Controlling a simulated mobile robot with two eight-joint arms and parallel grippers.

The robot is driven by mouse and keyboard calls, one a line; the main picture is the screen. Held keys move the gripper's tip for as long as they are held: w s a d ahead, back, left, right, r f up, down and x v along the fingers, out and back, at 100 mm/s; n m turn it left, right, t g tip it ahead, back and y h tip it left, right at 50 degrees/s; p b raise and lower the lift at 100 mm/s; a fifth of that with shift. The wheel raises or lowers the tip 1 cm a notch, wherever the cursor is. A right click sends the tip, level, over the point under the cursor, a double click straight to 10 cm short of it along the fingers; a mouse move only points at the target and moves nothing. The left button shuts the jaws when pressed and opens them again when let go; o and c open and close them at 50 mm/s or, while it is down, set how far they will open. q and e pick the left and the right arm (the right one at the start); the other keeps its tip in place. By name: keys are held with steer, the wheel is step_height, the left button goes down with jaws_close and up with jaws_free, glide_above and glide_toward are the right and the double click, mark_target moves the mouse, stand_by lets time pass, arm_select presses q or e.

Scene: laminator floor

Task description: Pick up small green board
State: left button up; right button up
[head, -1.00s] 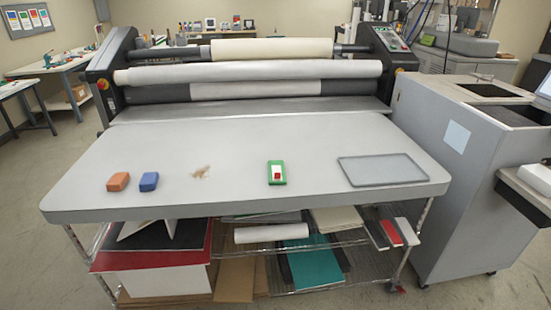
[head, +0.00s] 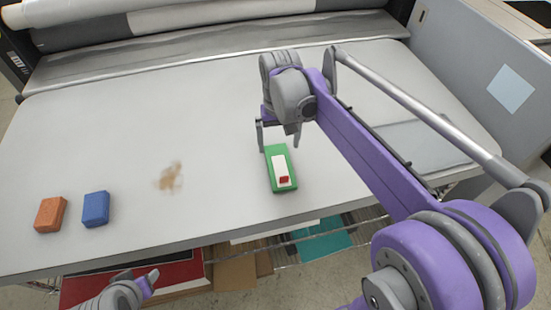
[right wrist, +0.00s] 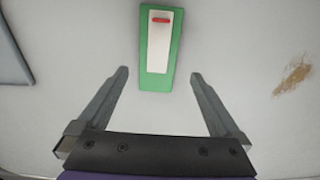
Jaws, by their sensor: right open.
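The small green board (head: 273,153) lies flat on the grey table, with a white panel and a red part on top. It also shows in the right wrist view (right wrist: 148,72), ahead of and between the fingertips. My right gripper (head: 278,146) is open and empty, above the far end of the board; the right wrist view shows its spread fingers (right wrist: 160,78) on either side of the board's line, not touching it. My left gripper (head: 150,277) shows only partly at the lower left, off the table's front edge; its jaw state is unclear.
An orange block (head: 50,215) and a blue block (head: 96,209) lie at the table's left. A brown stain (head: 169,177) is left of the board. A grey tray (head: 440,150) lies right, partly behind my right arm. The table (head: 130,120) is otherwise clear.

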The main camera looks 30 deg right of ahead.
mark_target(280, 166)
steer(key=f, duration=0.1)
steer(key=s+f, duration=0.1)
steer(key=f, duration=0.1)
steer(key=shift+s+a+f, duration=0.1)
steer(key=shift+f, duration=0.1)
steer(key=f, duration=0.5)
steer(key=shift+w+d+f, duration=0.2)
steer(key=shift+w+f, duration=0.1)
steer(key=shift+c, duration=0.3)
steer(key=c, duration=1)
steer(key=shift+c, duration=0.2)
steer(key=shift+r, duration=0.2)
